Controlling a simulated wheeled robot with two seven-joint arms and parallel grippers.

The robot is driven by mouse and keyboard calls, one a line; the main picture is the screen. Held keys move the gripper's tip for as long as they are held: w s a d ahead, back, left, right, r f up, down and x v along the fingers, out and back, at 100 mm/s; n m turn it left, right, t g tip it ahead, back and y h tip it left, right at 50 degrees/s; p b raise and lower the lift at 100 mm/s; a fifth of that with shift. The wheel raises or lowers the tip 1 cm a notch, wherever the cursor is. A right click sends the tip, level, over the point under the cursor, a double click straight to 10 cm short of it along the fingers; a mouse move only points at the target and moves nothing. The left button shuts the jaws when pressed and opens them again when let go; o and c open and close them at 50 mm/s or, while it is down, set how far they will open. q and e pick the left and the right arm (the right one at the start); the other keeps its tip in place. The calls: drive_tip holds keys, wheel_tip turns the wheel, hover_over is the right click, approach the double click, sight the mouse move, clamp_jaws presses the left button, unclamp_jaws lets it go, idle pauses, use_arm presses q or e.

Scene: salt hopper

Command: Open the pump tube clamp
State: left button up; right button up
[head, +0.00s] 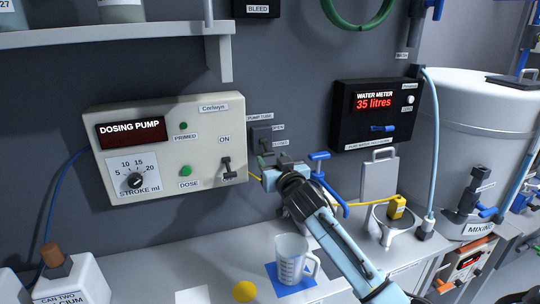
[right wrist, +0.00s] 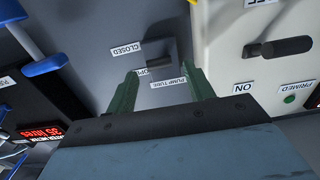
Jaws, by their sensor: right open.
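The pump tube clamp (head: 261,134) is a small dark block on the grey wall, just right of the dosing pump, with PUMP TUBE, OPEN and CLOSED labels around it. My right gripper (head: 266,162) is just below and in front of it and hides its lower part. In the right wrist view the clamp (right wrist: 160,50) is a dark grey piece just beyond the open green fingers of the right gripper (right wrist: 161,78), roughly in line with the gap between them. The fingers are empty. I cannot tell clearly where its lever stands. My left gripper is not in view.
The dosing pump (head: 160,150) with its ON switch (head: 227,169) is close on the left. The water meter (head: 376,115) and a blue tap (head: 319,156) are to the right. A measuring jug (head: 292,258) stands on a blue mat below.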

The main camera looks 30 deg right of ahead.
drive_tip(key=shift+x, duration=1.55)
drive_tip(key=shift+c, duration=0.3)
drive_tip(key=c, duration=0.9)
wheel_tip(320, 180, up, 5)
drive_tip(key=g+y+p, duration=0.2)
drive_tip(key=g+p, duration=0.7)
drive_tip(key=g, duration=0.1)
hover_over(269, 155)
drive_tip(key=shift+r, duration=0.2)
